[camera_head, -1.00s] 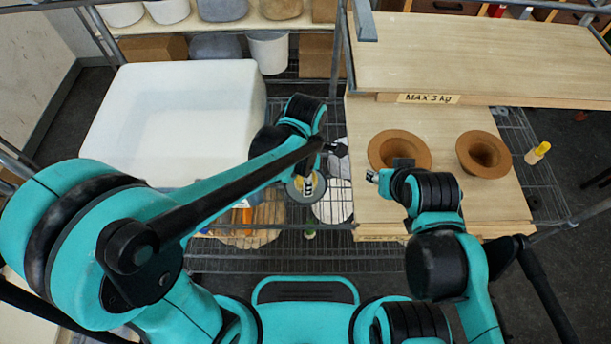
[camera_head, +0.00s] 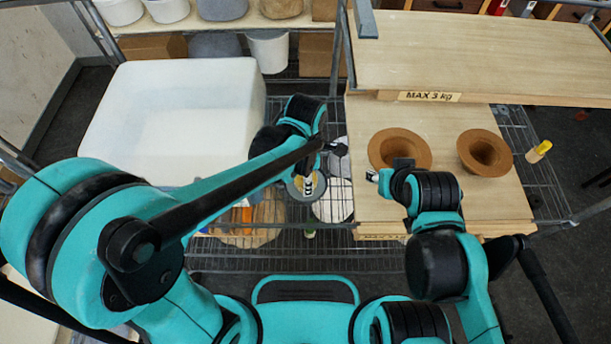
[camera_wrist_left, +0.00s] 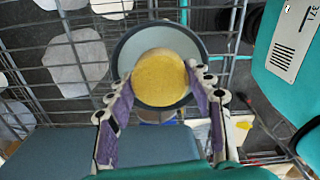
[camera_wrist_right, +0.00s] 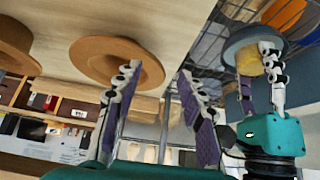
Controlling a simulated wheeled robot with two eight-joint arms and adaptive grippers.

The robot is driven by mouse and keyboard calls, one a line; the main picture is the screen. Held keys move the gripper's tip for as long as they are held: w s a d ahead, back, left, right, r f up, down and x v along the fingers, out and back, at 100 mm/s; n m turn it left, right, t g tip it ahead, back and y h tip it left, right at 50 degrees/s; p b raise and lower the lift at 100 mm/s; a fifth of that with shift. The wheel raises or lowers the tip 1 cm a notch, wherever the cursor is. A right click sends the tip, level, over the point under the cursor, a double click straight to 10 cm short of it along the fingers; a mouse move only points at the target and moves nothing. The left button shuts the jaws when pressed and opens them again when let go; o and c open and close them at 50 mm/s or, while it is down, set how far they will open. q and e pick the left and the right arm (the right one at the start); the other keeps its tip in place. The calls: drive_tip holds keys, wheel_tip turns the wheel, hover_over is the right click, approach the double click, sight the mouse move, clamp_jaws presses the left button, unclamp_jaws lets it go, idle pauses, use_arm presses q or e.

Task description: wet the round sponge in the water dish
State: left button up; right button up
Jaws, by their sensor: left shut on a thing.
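The round yellow sponge (camera_wrist_left: 160,77) is held between the two fingers of my left gripper (camera_wrist_left: 160,80). It is over the opening of the round grey water dish (camera_wrist_left: 196,45), which surrounds it in the left wrist view. In the right wrist view the sponge (camera_wrist_right: 249,61) overlaps the rim of the dish (camera_wrist_right: 238,42); I cannot tell whether it touches water. In the head view the dish (camera_head: 293,192) is partly hidden by my left gripper (camera_head: 308,186). My right gripper (camera_wrist_right: 157,78) is open and empty, and shows in the head view (camera_head: 372,176) above the wooden board.
A big white box (camera_head: 180,90) is at the left. White discs (camera_head: 335,205) lie on the wire rack near the dish. A raised shelf (camera_head: 480,50) marked MAX 3 kg is behind.

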idle(0.5)
use_arm(q)
wheel_tip(320, 180, up, 7)
drive_tip(key=p, duration=0.5)
drive_tip(key=shift+p, duration=0.4)
idle(0.5)
